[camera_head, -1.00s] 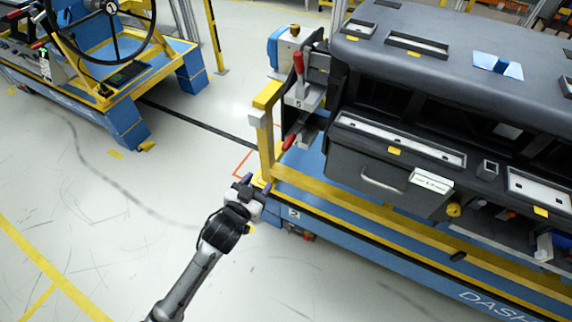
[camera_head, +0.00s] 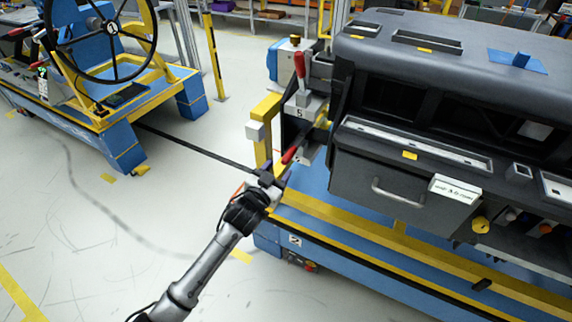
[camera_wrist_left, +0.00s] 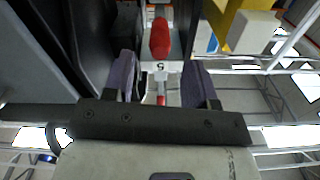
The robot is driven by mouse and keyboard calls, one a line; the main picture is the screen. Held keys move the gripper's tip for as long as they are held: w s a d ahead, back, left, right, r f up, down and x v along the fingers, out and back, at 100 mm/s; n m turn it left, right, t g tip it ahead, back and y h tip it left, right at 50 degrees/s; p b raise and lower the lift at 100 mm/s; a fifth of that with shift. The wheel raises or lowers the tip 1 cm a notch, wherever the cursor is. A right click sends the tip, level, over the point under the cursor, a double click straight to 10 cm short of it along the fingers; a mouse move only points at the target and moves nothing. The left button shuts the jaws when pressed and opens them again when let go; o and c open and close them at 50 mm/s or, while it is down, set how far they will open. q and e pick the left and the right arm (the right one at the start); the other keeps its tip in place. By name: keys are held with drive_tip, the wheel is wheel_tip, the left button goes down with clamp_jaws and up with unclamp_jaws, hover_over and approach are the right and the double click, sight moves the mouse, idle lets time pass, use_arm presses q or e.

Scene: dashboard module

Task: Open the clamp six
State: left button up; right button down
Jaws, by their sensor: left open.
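Two red-handled clamps sit at the left end of the dashboard module. The upper clamp's red handle (camera_head: 300,64) stands upright above a block marked 5. The lower clamp's red handle (camera_head: 290,155) points down toward the front; I cannot read its number. My left gripper (camera_head: 276,180) is open just below and in front of the lower handle. In the left wrist view, which looks upside down, the lower handle (camera_wrist_left: 160,38) shows beyond and between the open fingers (camera_wrist_left: 160,82), with the 5 block (camera_wrist_left: 160,66) behind it. The fingers do not hold it. My right gripper is out of view.
A yellow post (camera_head: 263,140) with a grey block stands just left of the clamps. The grey dashboard (camera_head: 430,80) lies to the right on a blue and yellow cart (camera_head: 350,235). A steering-wheel cart (camera_head: 120,125) stands at the left. The floor between is clear.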

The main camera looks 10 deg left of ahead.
sight(284, 163)
use_arm(q)
drive_tip(key=shift+b+x, duration=0.9)
drive_tip(key=shift+x, duration=1.75)
drive_tip(key=shift+c, duration=0.5)
clamp_jaws()
